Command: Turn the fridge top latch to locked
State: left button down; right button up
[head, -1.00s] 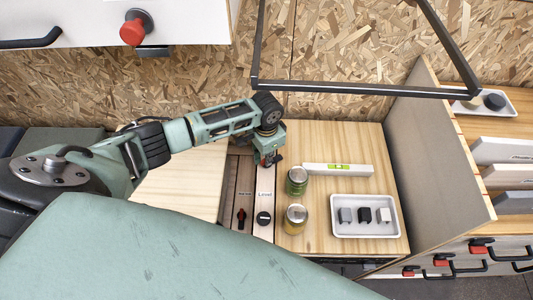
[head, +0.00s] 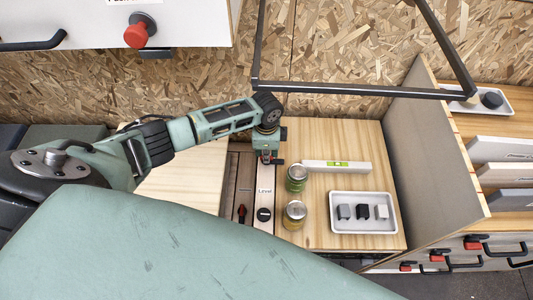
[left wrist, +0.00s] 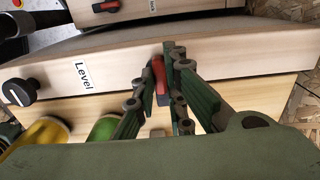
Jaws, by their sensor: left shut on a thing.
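My left gripper (head: 266,158) is over the far end of the narrow wooden strip labelled "Level" (head: 265,184). In the left wrist view its fingers (left wrist: 168,62) are shut on a red latch handle (left wrist: 159,75) on that strip. The handle lies between the dark green fingers, and its base is partly hidden by them. A black knob (left wrist: 20,91) sits at the other end of the strip; it also shows in the head view (head: 263,214). A second red latch (head: 241,213) is on the neighbouring strip. My right gripper is not in view.
A spirit level (head: 338,167) and a white tray (head: 366,235) with small blocks lie farther right. A dark frame (head: 365,91) hangs above the counter.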

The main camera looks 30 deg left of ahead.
pick_arm(q)
jog(key=shift+w, duration=0.1)
dwell(0.3)
jog(key=c, duration=1.8)
grip_release()
notch_tip(320, 180, up, 12)
